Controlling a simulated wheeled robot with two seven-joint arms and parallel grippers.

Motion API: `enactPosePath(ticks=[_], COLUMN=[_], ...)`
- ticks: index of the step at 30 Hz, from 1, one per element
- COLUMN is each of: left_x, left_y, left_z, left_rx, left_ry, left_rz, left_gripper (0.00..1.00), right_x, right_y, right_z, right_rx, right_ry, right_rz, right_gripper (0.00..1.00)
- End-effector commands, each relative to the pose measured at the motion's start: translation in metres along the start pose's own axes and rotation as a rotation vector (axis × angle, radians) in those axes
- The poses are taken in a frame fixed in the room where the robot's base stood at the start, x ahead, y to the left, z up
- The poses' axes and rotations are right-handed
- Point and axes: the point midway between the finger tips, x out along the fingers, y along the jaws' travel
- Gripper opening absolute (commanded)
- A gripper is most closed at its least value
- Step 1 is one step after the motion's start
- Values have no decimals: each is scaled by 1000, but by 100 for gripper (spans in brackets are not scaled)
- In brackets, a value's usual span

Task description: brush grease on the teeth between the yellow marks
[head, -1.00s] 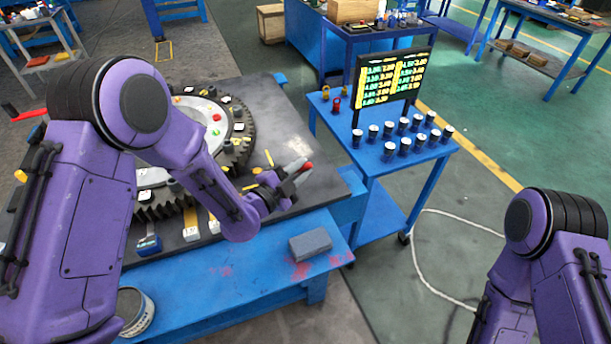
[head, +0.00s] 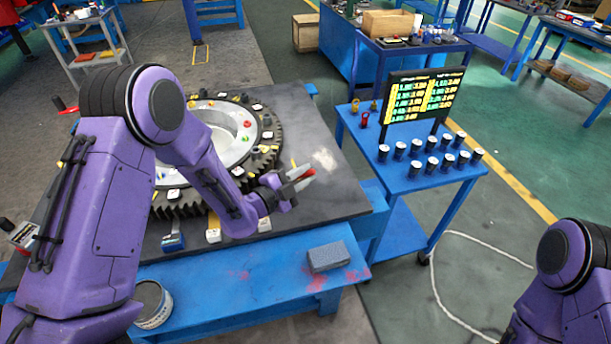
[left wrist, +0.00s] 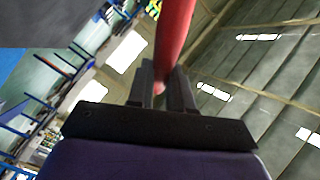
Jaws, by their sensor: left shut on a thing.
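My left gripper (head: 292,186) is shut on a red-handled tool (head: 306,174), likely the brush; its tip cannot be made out. In the left wrist view the red handle (left wrist: 173,40) stands between the fingers of the left gripper (left wrist: 163,88). The gripper is above the dark table top, to the right of the big toothed gear (head: 268,155). My left arm hides part of the gear and its teeth. A thin yellow strip (head: 294,164) lies by the gear's right side. My right arm shows at the lower right, but its gripper is out of view.
A round open tin (head: 152,303) and a grey block (head: 328,256) are on the blue front ledge (head: 225,290). A blue side table (head: 405,186) bears several dark cups and a display board (head: 422,97). White tags stand at the gear's front edge. A white cable crosses the floor.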

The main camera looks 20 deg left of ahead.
Motion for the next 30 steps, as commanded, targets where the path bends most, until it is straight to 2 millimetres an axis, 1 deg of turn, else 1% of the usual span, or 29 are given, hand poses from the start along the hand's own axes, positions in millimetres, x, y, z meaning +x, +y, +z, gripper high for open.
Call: enactPosePath(ticks=[30], left_x=[-6], left_y=[-9], left_z=[14], left_rx=[0], left_ry=[-1], left_rz=[-2], left_gripper=[0], right_x=[4], right_y=[0], right_z=[2], right_rx=[0], right_ry=[0], right_rz=[0], right_gripper=[43])
